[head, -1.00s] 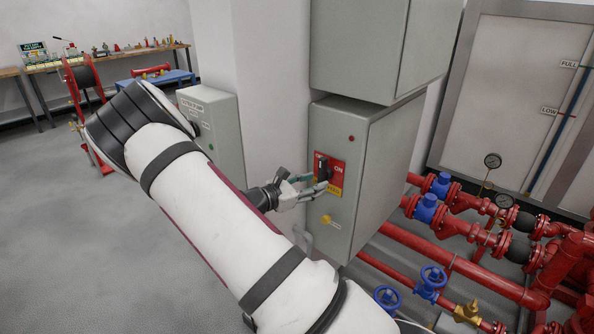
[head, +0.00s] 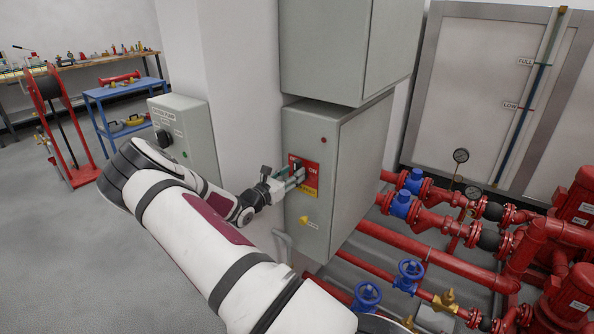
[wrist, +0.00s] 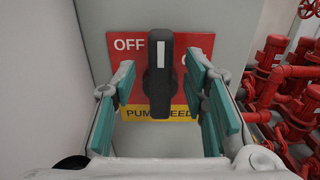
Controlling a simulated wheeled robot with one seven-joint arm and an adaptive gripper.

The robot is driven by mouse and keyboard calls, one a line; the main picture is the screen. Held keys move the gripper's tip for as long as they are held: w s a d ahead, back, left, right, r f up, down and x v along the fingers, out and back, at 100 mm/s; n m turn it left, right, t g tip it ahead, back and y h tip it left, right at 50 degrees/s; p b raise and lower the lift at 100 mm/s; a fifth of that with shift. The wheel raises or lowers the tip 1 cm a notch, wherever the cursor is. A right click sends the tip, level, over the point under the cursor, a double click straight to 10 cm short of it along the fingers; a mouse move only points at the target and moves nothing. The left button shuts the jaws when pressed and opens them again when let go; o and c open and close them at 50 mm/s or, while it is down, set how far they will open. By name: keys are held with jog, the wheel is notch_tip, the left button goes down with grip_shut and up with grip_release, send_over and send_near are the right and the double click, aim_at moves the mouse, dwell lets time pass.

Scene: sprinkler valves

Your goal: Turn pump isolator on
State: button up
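The pump isolator handle (wrist: 159,75) is a black rotary handle with a white stripe, on a red plate (wrist: 124,78) with a yellow "PUMP FEED" label. In the wrist view it stands upright, its white stripe at the top. "OFF" shows to its left; the lettering on the right is mostly hidden by a finger. My gripper (wrist: 160,103) is open, with a teal-padded finger on each side of the handle and a gap on both sides. In the head view my gripper (head: 290,181) is at the plate (head: 311,174) on the grey isolator box (head: 318,225).
A yellow knob (head: 304,221) sits lower on the box, with a grey conduit (head: 284,240) below left. Another grey box (head: 345,50) is above. A grey control panel (head: 188,135) stands left. Red pipes (head: 430,252) with blue valves fill the right.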

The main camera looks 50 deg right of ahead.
jog(key=shift+w+d, duration=0.1)
jog(key=shift+d, duration=1.55)
